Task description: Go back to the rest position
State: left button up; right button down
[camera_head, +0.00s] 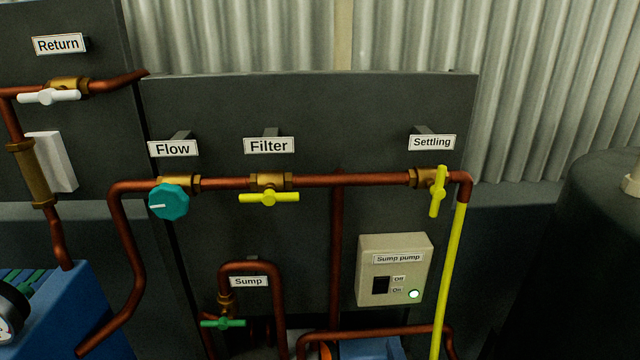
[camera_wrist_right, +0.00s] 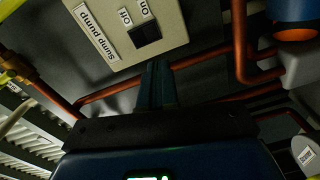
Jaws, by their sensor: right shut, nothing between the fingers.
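My right gripper (camera_wrist_right: 157,88) shows in the right wrist view, where its dark fingers are together with nothing between them. Its fingertips point toward the beige sump pump box (camera_wrist_right: 112,30), just short of its black switch (camera_wrist_right: 146,33) in the picture; I cannot tell the gap. In the head view the sump pump box (camera_head: 394,270) hangs on the dark panel, with a lit white-green lamp (camera_head: 414,294) at its lower right. Neither gripper is clearly visible in the head view. My left gripper is not in view.
Copper pipes (camera_head: 230,182) with a teal flow knob (camera_head: 169,201), yellow filter handle (camera_head: 269,198) and yellow settling handle (camera_head: 438,192) cross the panel. A yellow pipe (camera_head: 449,280) runs down beside the box. A dark tank (camera_head: 600,260) stands at right, blue equipment (camera_head: 75,305) at lower left.

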jog(key=s+d+r+m+p, duration=0.1)
jog(key=s+d+m, duration=0.1)
jog(key=s+m, duration=0.6)
jog(key=s+d+r+m+h+p, duration=0.1)
jog(key=s+m, duration=0.7)
jog(key=s, duration=0.8)
jog(key=shift+d+r, duration=0.5)
jog(key=shift+r, duration=0.25)
